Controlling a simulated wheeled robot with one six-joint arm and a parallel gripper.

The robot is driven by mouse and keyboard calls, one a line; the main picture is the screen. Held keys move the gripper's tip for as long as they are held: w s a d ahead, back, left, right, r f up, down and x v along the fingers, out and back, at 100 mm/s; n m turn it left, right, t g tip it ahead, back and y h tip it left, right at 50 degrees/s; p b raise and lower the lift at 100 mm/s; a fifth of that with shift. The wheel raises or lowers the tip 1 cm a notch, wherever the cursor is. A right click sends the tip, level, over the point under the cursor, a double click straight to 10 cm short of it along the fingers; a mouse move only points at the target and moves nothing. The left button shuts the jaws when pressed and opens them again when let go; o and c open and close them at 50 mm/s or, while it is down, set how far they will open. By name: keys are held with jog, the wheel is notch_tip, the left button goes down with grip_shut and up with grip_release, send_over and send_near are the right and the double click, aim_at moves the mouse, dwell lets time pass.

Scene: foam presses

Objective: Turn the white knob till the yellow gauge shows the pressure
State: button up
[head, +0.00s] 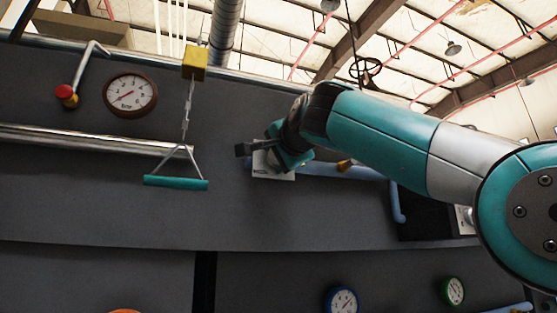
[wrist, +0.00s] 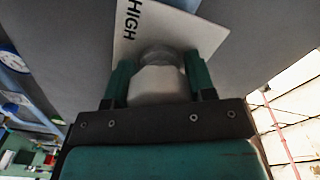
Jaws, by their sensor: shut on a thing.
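My gripper (head: 262,152) is up at the dark panel, in front of a white plate (head: 274,172). In the wrist view its two green fingers (wrist: 160,82) are shut on a white knob (wrist: 158,84), one on each side. The same white plate (wrist: 180,32), reading HIGH, lies behind the knob. In the head view the knob is hidden by my gripper. I see no gauge that is clearly yellow.
A brown-rimmed gauge (head: 130,94) and a red-ended lever (head: 67,94) are at upper left. A teal pull handle (head: 176,183) hangs from a yellow block (head: 194,63). A blue gauge (head: 341,301) and green gauge (head: 453,291) sit low. A blue pipe (head: 345,172) runs right of my gripper.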

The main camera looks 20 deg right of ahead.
jog(key=m+b, duration=0.1)
jog(key=m, duration=0.4)
jog(key=shift+m, duration=0.4)
dwell(0.4)
jog(key=o, duration=0.9)
jog(key=shift+d, duration=0.1)
jog(key=shift+o, duration=0.2)
jog(key=shift+s, duration=0.1)
jog(key=shift+s+f+b, duration=0.1)
jog(key=shift+s+b, duration=0.15)
jog(key=shift+b, duration=0.1)
jog(key=s+b, duration=0.2)
jog(key=s, duration=1.4)
jog(key=shift+s, duration=0.35)
